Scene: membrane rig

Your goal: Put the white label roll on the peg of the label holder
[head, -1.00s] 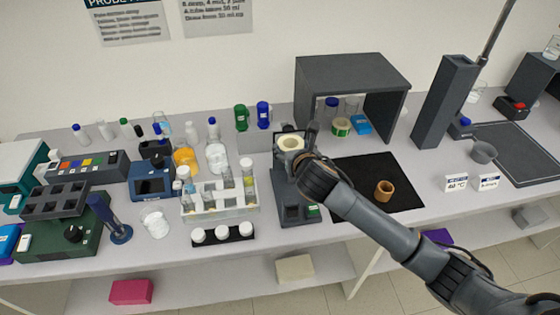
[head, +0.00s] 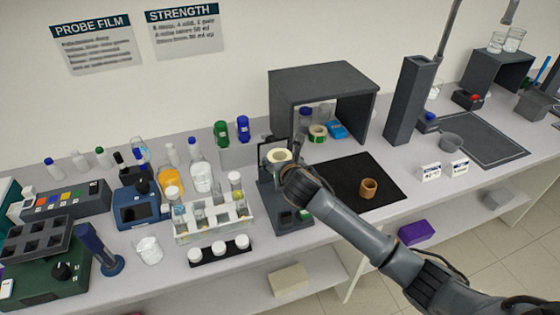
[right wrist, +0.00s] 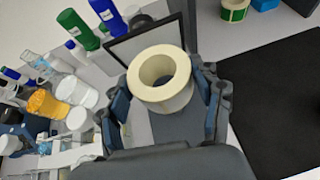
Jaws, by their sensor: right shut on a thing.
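The white label roll (head: 279,155) is cream-white with an open round hole. In the right wrist view the roll (right wrist: 160,82) sits between the two fingers of my right gripper (right wrist: 162,95), which is shut on it. In the head view my right gripper (head: 281,164) is over the dark grey label holder (head: 287,211), with the roll at its upper part. A dark framed panel (right wrist: 146,44) stands just behind the roll. I cannot see the peg, and cannot tell whether it is inside the roll. My left gripper is not in view.
A tube rack (head: 212,228) and bottles stand left of the holder. A black mat (head: 345,178) to the right carries a tan ring (head: 368,188). Behind is a grey open-fronted box (head: 325,88) with a green-sided roll (head: 317,132) and a blue item (head: 336,130).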

